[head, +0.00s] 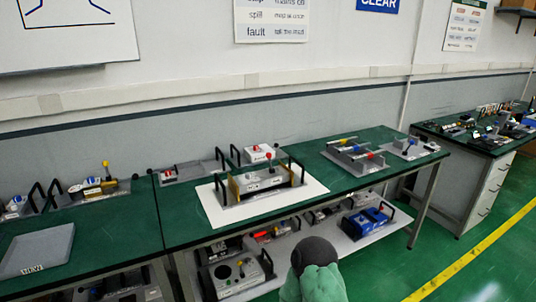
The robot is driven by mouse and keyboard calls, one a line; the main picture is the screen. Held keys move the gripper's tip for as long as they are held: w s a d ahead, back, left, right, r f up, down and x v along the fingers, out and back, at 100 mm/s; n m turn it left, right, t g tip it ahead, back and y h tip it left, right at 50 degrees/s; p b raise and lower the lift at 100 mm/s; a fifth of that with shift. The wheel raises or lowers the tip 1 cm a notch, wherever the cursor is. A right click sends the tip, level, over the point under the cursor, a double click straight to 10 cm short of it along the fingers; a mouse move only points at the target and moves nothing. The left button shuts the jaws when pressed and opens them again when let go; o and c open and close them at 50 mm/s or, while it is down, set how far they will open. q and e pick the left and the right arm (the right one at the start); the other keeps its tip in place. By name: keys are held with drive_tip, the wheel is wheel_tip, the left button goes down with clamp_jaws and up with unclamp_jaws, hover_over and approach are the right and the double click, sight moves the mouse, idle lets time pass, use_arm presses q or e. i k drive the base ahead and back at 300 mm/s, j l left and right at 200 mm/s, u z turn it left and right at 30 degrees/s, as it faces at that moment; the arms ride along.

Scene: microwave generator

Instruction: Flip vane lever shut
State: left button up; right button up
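A grey unit (263,180) with brass-coloured ends and black side handles sits on a white mat (217,213) on the green bench. A small lever with a red knob (269,156) stands roughly upright on its top. It looks like the vane lever, but no readable label confirms this, and its open or shut position is too small to tell.
A white box with a red knob (258,153) stands behind the unit. A grey tray (37,250) lies far left. Several devices, including a blue one (367,220), fill the shelf below. Bare green bench (180,205) shows left of the mat.

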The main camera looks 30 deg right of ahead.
sight(269, 155)
drive_tip(key=i+l+u, duration=0.1)
drive_tip(key=l+u, duration=0.15)
drive_tip(key=l, duration=1.4)
drive_tip(key=l+u, duration=0.3)
drive_tip(key=l, duration=1.35)
drive_tip(key=k, duration=0.1)
